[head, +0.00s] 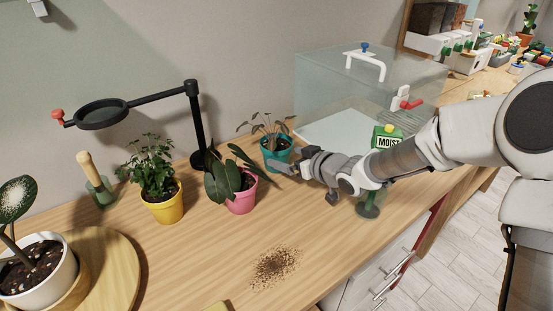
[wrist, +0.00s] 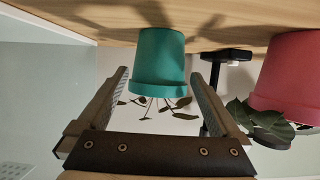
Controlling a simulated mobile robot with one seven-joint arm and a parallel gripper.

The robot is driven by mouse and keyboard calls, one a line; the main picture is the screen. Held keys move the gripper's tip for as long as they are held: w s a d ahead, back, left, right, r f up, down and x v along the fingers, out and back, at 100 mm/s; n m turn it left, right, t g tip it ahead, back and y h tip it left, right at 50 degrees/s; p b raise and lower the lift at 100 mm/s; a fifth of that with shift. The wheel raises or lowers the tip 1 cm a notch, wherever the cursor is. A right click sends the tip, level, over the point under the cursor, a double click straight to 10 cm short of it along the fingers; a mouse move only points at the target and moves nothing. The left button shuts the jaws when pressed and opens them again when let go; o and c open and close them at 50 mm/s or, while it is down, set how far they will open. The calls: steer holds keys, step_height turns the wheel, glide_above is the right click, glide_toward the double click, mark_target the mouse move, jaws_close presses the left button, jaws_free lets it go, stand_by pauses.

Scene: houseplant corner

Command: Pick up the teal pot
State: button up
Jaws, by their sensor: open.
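The teal pot (head: 277,152) holds a wilted-looking plant and stands upright on the wooden counter, behind and right of the pink pot. In the wrist view, which is upside down, the teal pot (wrist: 159,62) shows centred beyond my fingers. My gripper (head: 285,168) is at the pot's front right in the head view and partly overlaps it. In the wrist view my gripper (wrist: 160,90) is open, one finger toward each side of the pot, with nothing held. I cannot tell whether a finger touches the pot.
The pink pot (head: 243,198) stands close left of the teal pot; it also shows in the wrist view (wrist: 289,75). A yellow pot (head: 166,206), black magnifier stand (head: 196,120) and clear case (head: 330,90) are nearby. Spilled soil (head: 275,266) lies on the front counter.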

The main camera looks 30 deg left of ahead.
steer(key=b+x, duration=0.1)
steer(key=x, duration=0.6)
steer(key=shift+w+a+f, duration=0.1)
steer(key=shift+w+a, duration=0.1)
steer(key=c, duration=1.4)
